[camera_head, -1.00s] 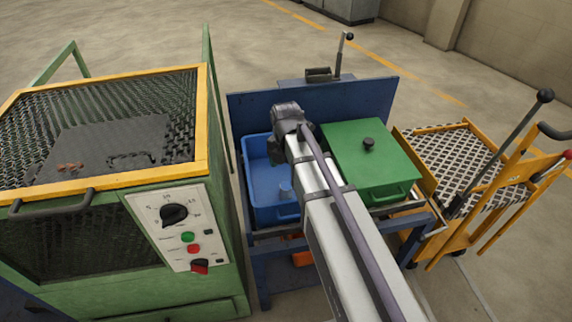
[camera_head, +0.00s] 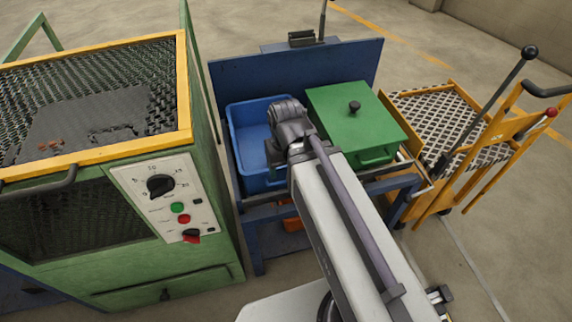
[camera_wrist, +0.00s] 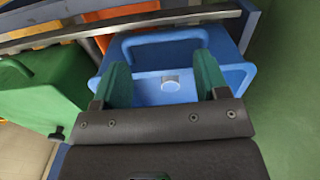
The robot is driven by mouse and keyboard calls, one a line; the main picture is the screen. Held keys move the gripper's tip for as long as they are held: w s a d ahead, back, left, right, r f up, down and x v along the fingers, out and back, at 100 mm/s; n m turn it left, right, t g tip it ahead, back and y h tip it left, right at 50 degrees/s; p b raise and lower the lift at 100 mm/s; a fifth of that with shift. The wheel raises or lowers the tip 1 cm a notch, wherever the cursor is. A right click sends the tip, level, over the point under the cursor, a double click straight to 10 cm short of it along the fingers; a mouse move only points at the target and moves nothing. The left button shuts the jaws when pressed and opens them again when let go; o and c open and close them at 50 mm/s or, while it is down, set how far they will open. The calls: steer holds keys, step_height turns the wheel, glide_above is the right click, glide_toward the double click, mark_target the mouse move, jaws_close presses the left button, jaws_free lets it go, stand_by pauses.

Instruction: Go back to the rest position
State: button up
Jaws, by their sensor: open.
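My gripper (camera_wrist: 165,85) shows in the wrist view with its two green fingers apart and nothing between them. The arm hides the fingers there, along with part of the bin.
A green lidded box (camera_head: 345,118) stands right of the blue bin on the blue bench (camera_head: 300,65). The green furnace (camera_head: 215,240) with yellow-framed mesh stands at left. A yellow trolley (camera_head: 450,150) with levers stands at right. Open floor lies behind.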

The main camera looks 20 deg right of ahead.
step_height(320, 180, up, 22)
steer(key=p, duration=2.2)
